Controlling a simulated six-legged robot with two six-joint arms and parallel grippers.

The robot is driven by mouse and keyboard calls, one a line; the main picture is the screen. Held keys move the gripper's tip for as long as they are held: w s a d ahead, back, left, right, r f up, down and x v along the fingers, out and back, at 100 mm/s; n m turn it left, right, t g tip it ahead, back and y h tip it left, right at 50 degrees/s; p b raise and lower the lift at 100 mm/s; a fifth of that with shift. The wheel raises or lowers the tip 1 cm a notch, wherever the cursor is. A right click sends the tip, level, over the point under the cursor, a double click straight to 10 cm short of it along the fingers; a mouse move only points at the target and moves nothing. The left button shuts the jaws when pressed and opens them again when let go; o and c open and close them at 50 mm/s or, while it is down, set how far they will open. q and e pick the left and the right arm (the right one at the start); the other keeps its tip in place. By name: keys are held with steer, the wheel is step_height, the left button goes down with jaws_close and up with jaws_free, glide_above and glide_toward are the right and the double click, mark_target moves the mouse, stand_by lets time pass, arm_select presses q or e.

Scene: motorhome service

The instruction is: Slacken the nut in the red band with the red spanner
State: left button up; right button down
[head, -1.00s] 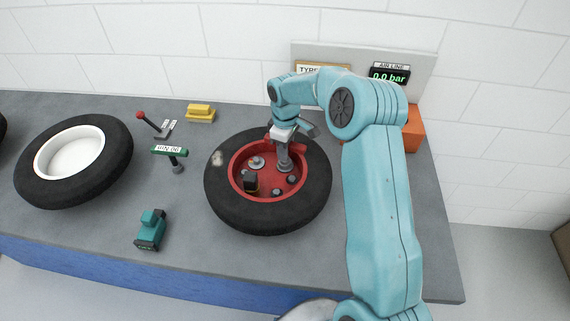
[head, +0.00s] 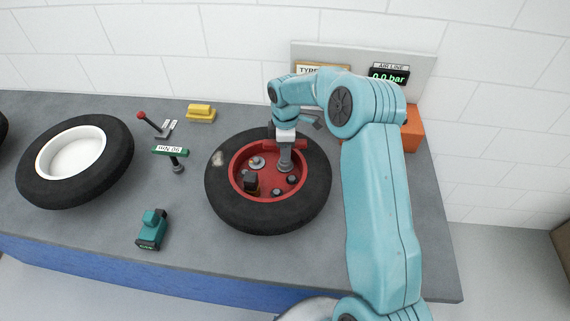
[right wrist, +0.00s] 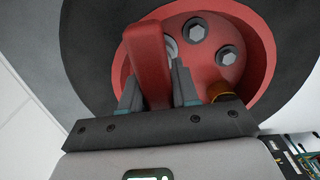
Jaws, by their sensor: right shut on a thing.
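The red spanner has a red bar handle (head: 291,144) on a grey upright shank and socket (head: 285,162). It stands in the red wheel rim (head: 262,190) of the middle tyre. My right gripper (head: 286,138) is shut on the handle from above. In the right wrist view the red handle (right wrist: 150,62) sits between the two fingers of my gripper (right wrist: 157,88). The socket's foot covers the spot beneath it, so I cannot see the nut or a red band there. Other bare nuts (head: 292,180) show in the rim. My left gripper is out of view.
A green-topped spanner (head: 170,151), a red-knobbed lever (head: 150,122), a yellow block (head: 201,113) and a teal tool (head: 152,229) stand left. A white-rimmed wheel (head: 75,152) lies far left. An air-line display (head: 389,75) reads 0.0 bar.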

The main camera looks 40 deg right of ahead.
steer(key=shift+r, duration=0.15)
steer(key=shift+r+p, duration=1.1)
steer(key=shift+r, duration=0.55)
